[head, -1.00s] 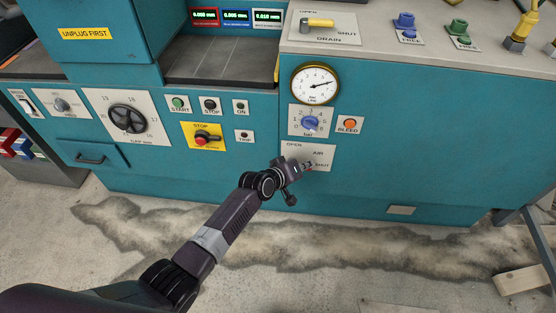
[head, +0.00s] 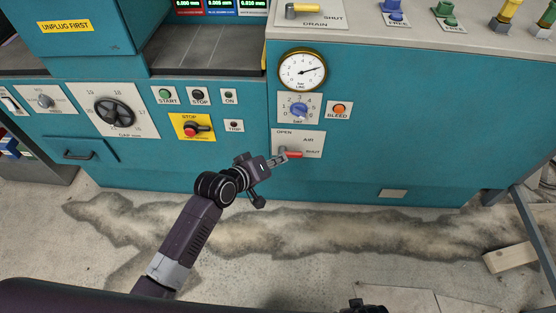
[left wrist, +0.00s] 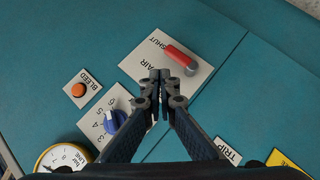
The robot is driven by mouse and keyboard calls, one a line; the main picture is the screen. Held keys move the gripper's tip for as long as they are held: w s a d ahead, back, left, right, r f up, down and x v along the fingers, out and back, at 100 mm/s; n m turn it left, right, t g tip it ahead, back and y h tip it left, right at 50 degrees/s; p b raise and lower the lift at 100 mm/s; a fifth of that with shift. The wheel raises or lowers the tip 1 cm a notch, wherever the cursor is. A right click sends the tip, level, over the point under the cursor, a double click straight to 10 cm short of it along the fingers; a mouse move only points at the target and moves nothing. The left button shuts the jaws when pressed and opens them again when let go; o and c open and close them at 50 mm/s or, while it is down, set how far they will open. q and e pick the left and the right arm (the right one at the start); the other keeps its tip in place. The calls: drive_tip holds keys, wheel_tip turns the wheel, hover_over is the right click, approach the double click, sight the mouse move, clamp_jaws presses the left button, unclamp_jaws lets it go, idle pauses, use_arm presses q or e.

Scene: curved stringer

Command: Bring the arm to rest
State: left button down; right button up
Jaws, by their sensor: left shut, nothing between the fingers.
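The air valve has a red handle (head: 294,154) on a white plate (head: 313,139) low on the teal machine. The handle lies sideways toward the SHUT mark, and it also shows in the left wrist view (left wrist: 180,56). My left gripper (head: 280,159) is just in front of the plate's lower left part and overlaps the handle's near end in the head view. In the left wrist view its fingertips (left wrist: 160,75) are together and empty, with the handle beyond them and not between them.
Above the plate are a blue bar knob (head: 298,109), an orange bleed button (head: 339,109) and a gauge (head: 303,70). A red stop switch (head: 192,130) sits to the left. A wooden block (head: 510,257) lies on the stained floor at right.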

use_arm(q)
drive_tip(key=shift+s+a+r, duration=0.2)
drive_tip(key=shift+s, duration=0.15)
idle(0.3)
